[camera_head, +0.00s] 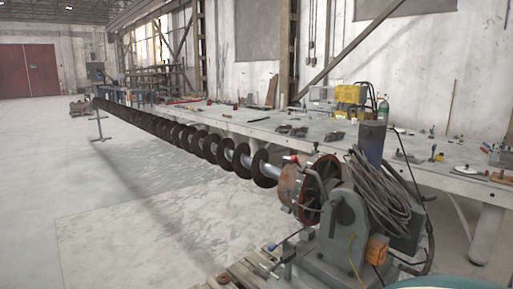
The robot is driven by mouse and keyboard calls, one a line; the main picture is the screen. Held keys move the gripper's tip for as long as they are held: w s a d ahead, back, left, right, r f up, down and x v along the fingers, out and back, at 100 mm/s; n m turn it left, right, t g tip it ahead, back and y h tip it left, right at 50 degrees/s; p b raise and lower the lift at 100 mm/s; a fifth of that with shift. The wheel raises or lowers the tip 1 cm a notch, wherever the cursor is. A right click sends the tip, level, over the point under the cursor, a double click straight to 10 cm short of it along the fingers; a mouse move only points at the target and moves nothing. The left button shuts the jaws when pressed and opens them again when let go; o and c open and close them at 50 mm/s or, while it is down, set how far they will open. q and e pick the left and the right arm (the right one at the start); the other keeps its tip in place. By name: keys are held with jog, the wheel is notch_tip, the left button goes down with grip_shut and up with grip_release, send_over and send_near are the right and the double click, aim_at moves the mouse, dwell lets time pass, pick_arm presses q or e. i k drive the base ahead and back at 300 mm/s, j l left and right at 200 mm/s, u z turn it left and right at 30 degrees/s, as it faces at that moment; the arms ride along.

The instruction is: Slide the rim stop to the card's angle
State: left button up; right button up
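The positioner (345,225) stands at the right foreground, with a round rusty faceplate (296,185) facing left. A long auger (222,150) runs from the faceplate back to the far left. A small red-and-white piece (293,158) sits near the top of the faceplate's rim; I cannot tell whether it is the rim stop. No card with an angle can be made out at this size. Neither of my grippers is in view.
A long workbench (250,126) with scattered tools runs along the wall behind the auger. A stand (99,126) is under the auger's far end. Coiled cables (380,190) hang on the positioner. A wooden pallet (245,272) lies at its foot. The floor at left is clear.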

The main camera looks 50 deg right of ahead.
aim_at(316, 143)
jog(key=i+z, duration=0.1)
jog(key=i, duration=0.75)
jog(key=i+j+z, duration=0.1)
jog(key=i, duration=0.7)
jog(key=i+z, duration=0.7)
jog(key=z, duration=0.15)
jog(key=i+j+z, duration=0.2)
jog(key=i+z, duration=0.4)
jog(key=z, duration=0.25)
jog(key=i+l+z, duration=0.1)
jog(key=z, duration=0.35)
jog(key=i+z, duration=0.15)
jog(key=z, duration=0.25)
jog(key=i+j+z, duration=0.15)
jog(key=z, duration=0.25)
